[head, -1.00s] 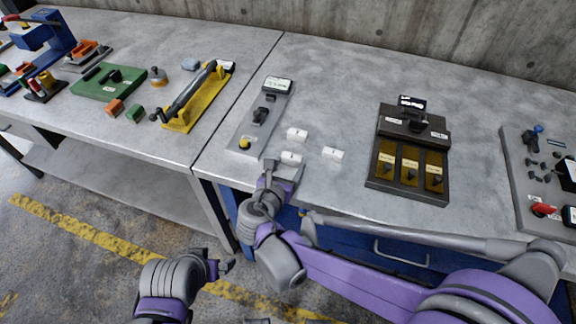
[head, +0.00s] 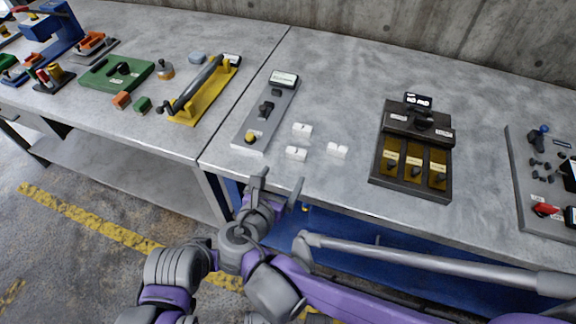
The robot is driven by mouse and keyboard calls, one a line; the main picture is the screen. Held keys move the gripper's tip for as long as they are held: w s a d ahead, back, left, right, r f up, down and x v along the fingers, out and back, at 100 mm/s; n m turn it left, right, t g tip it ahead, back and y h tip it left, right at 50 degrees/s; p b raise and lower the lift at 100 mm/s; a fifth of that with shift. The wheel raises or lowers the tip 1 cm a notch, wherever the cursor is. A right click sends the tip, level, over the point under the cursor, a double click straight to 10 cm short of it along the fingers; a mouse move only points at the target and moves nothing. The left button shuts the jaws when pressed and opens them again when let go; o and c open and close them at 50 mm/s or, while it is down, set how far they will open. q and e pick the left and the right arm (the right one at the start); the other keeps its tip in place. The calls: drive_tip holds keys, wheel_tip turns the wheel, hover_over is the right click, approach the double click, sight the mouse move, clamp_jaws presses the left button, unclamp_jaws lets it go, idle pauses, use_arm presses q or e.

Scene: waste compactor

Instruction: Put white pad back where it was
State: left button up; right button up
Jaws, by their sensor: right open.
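Three small white pads lie on the grey bench top: one at the back (head: 302,130), one at the front left (head: 296,153) and one at the right (head: 337,150). My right gripper (head: 277,183) is open and empty by the bench's front edge, just in front of the front-left pad and apart from it. A dark device (head: 410,165) with several amber compartments stands to the right; its small display (head: 418,100) appears to read "NO PAD". My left gripper (head: 208,248) is low in front of the bench, mostly hidden against my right wrist.
A grey panel (head: 268,115) with a display and yellow button lies left of the pads. A yellow-based tool (head: 200,95) and a green plate (head: 117,74) lie on the left bench. A grey control panel (head: 540,190) is at the far right. Bench between pads and dark device is clear.

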drive_tip(key=shift+v, duration=1.4)
